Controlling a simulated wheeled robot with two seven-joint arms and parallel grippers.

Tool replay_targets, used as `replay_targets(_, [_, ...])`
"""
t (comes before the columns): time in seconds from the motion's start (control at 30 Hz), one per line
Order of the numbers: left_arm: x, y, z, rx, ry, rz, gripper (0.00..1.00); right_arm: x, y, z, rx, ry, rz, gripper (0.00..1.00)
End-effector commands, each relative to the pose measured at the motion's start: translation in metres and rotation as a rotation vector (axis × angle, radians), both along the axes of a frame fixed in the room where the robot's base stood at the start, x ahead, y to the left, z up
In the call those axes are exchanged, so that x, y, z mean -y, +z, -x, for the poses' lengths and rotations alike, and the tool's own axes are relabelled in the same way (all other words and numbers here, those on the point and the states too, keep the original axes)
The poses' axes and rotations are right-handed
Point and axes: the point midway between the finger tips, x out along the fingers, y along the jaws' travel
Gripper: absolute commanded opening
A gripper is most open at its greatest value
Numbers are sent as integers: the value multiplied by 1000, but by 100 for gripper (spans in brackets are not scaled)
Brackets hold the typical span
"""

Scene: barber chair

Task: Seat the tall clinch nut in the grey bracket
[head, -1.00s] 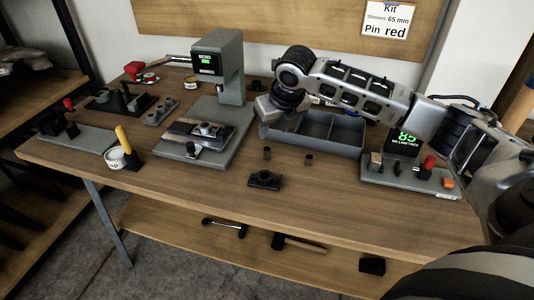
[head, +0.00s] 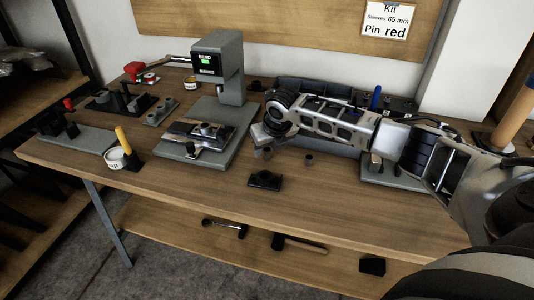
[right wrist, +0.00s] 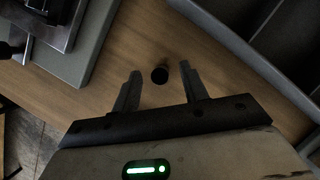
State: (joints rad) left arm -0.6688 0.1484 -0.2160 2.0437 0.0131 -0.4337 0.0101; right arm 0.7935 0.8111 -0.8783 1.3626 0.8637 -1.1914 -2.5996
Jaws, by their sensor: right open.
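Two small dark cylinders stand upright on the table: one (head: 267,153) by my right gripper and one (head: 309,159) to its right. Which is the tall clinch nut I cannot tell. My right gripper (head: 264,142) is low over the table, its fingers hard to make out in the head view. In the right wrist view its open fingers (right wrist: 158,84) point at one dark cylinder (right wrist: 160,74), which lies in the gap between them, not gripped. A grey bracket-like part (head: 206,130) lies on the press base; I cannot be sure it is the bracket. My left gripper is out of view.
The press (head: 224,65) stands left of my right gripper. A grey divided bin (head: 300,86) is behind my right arm, and it shows at upper right in the right wrist view (right wrist: 225,38). A black block (head: 265,181) sits in front.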

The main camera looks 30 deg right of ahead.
Motion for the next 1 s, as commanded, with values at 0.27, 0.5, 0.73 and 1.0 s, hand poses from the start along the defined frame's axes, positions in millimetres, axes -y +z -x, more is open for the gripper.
replay_targets(0.27, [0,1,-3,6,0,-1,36,0,0,0,0,0,0,0])
replay_targets(0.5, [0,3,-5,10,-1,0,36,0,1,0,0,0,0,0])
replay_targets(0.73, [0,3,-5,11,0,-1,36,0,14,-1,3,0,0,0])
replay_targets(1.0, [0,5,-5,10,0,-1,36,-17,64,19,6,5,1,0])
